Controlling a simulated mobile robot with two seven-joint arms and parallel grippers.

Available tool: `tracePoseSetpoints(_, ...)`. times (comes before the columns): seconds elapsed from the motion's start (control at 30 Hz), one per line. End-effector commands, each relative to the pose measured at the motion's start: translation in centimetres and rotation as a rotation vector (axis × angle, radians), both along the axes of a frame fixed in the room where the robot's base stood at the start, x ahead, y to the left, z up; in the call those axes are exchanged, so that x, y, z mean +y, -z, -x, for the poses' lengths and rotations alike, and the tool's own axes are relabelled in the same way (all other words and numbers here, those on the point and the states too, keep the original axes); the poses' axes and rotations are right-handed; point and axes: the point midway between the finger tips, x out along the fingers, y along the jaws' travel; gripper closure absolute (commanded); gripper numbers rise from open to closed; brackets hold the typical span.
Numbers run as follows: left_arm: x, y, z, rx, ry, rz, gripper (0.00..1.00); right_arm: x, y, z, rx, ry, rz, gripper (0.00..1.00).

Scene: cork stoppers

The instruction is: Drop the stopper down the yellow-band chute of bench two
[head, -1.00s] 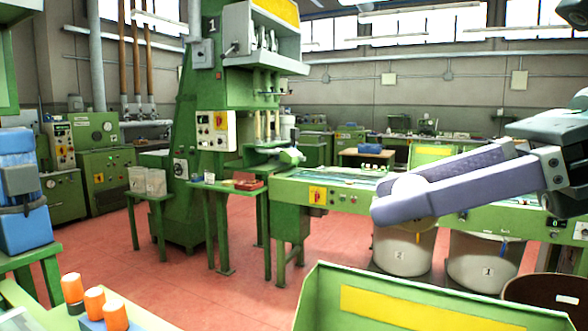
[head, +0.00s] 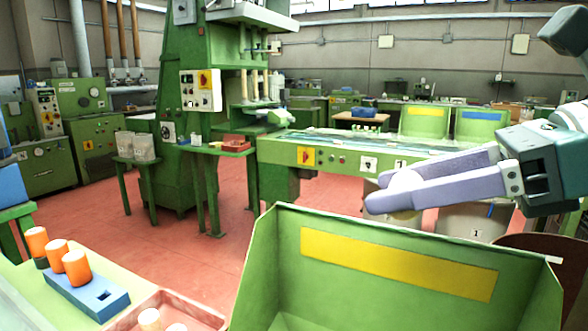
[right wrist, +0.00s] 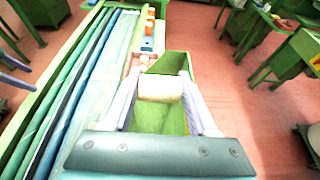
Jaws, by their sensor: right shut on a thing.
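My right gripper (head: 390,194) is shut on a pale cork stopper (head: 408,182), held in the air. The stopper (right wrist: 160,88) also shows between the fingers in the right wrist view. A green chute with a yellow band (head: 395,262) stands close in front, below the gripper in the head view. In the right wrist view green chute walls (right wrist: 168,62) show around and beyond the stopper; I cannot tell whether it is centred over the opening. Another yellow-band chute (head: 424,121) stands on the far bench, marked 1. No number shows on the near bench. My left gripper is not in view.
A blue-band chute (head: 482,124) stands beside the far yellow one. Near left are a blue block (head: 88,298) with orange-topped pegs and a reddish tray (head: 172,306) with pale stoppers. A brown bin (head: 545,262) stands at the right. Red floor (head: 150,245) lies open at left.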

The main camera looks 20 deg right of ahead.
Motion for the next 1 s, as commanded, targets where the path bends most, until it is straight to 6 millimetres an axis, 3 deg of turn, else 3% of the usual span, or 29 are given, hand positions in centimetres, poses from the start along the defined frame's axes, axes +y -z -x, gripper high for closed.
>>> tracePoseSetpoints(0.3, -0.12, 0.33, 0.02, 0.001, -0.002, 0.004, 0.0, 0.0, 0.45, 0.02, 0.001, 0.0, 0.001, 0.92)
tracePoseSetpoints(0.33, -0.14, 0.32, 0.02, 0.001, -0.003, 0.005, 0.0, 0.0, 0.44, 0.01, 0.0, 0.0, 0.0, 0.38)
tracePoseSetpoints(0.6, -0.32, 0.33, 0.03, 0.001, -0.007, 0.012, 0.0, 0.0, 0.43, 0.01, 0.0, 0.0, 0.0, 0.08)
tracePoseSetpoints(1.0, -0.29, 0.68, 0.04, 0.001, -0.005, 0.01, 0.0, -0.61, 0.28, 0.64, 0.002, 0.002, 0.0, 0.07)
